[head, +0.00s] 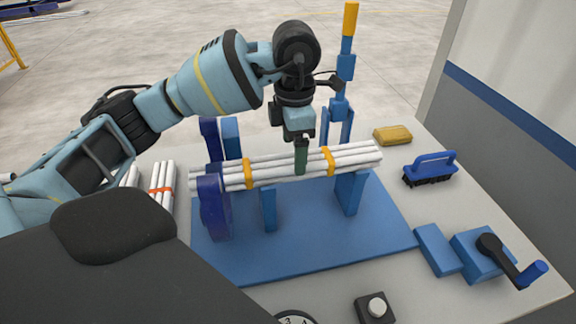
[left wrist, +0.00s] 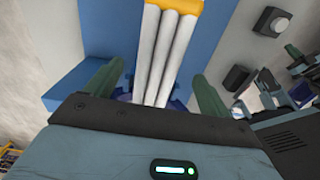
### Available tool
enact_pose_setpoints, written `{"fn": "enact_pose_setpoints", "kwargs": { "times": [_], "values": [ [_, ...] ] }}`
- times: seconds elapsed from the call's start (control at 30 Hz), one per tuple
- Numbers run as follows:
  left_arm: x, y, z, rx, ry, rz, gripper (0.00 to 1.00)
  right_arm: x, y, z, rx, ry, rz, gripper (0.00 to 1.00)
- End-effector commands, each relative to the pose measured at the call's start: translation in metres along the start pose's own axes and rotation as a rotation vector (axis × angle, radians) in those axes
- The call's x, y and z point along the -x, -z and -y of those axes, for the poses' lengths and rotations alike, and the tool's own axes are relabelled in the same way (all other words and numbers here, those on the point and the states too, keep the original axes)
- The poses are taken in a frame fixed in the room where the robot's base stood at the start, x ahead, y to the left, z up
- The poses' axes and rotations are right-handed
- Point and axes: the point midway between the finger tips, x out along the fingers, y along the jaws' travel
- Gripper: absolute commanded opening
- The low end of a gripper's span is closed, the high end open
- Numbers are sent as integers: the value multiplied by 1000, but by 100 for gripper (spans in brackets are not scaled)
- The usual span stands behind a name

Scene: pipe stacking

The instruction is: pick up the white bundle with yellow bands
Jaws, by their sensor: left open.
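The white bundle with yellow bands (head: 285,164) lies level across the blue supports of a fixture, between its uprights, in the head view. It also shows in the left wrist view (left wrist: 168,48), running between my fingers, with one yellow band (left wrist: 182,5) at the top edge. My left gripper (head: 301,160) points down over the middle of the bundle, between the two bands, with a green finger in front of it. In the left wrist view its two green fingers (left wrist: 155,88) stand apart on either side of the pipes, with gaps visible. My right gripper is not in view.
The fixture has a blue base plate (head: 300,245) and a tall lever with a yellow handle (head: 350,18). Another white bundle with an orange band (head: 162,188) lies at left. A yellow block (head: 393,135), a blue brush (head: 431,168) and a crank (head: 500,255) are at right.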

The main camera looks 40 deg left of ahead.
Motion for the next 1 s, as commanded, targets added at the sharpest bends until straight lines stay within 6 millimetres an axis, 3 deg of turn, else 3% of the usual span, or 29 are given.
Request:
{"fn": "enact_pose_setpoints", "kwargs": {
  "times": [0.23,0.57,1.0],
  "values": [
    [-33,0,-1,-1,0,-1,82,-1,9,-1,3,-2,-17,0],
    [-39,0,-1,-1,-1,0,82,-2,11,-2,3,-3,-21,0],
    [-39,0,-1,-1,-1,1,24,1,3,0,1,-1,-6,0]
  ]
}}
